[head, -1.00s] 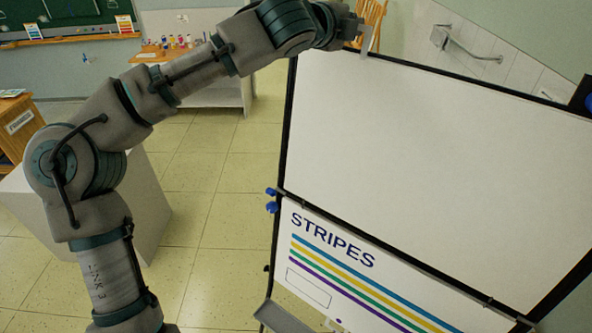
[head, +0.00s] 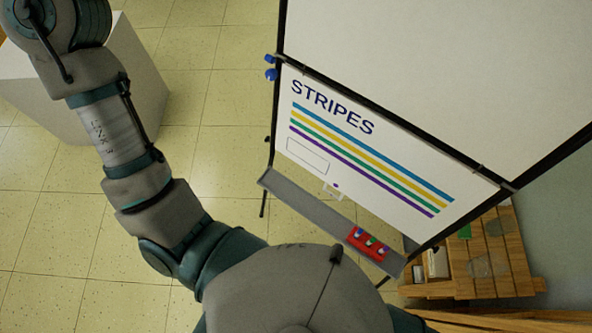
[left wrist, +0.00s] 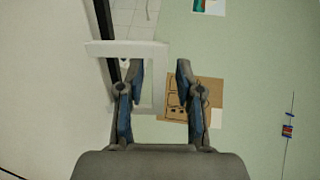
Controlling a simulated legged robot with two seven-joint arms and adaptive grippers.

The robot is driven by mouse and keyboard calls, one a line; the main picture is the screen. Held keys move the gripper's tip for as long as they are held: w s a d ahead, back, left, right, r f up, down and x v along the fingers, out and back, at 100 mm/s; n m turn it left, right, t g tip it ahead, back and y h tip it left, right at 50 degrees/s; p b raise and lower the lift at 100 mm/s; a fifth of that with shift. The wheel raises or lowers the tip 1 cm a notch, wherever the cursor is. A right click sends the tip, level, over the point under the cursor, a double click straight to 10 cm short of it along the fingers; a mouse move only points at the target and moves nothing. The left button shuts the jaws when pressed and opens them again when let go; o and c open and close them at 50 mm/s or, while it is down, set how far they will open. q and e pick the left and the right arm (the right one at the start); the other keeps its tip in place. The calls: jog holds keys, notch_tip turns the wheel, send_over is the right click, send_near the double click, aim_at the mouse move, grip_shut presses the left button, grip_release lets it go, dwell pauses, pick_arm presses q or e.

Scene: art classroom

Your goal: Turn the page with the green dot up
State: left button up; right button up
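The flip chart shows a white page headed STRIPES (head: 400,150), with blue, yellow, green and purple lines. A small white tab (head: 331,191) sticks out at its lower edge beside a small purple dot (head: 336,185). Above it is a blank white panel (head: 450,70). I see no green dot. My left gripper (left wrist: 158,75) shows in the left wrist view, its two fingers apart. A pale frame-like handle (left wrist: 127,48) overlaps the left finger and extends between the fingers; I cannot tell whether they touch. The right gripper is out of view.
A grey tray (head: 310,210) under the page holds a red marker box (head: 368,243). Wooden furniture (head: 480,260) stands at lower right and a white block (head: 125,90) at upper left.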

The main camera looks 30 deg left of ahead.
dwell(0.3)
pick_arm(q)
jog(key=v, duration=1.2)
dwell(1.3)
jog(key=shift+a, duration=0.15)
dwell(0.4)
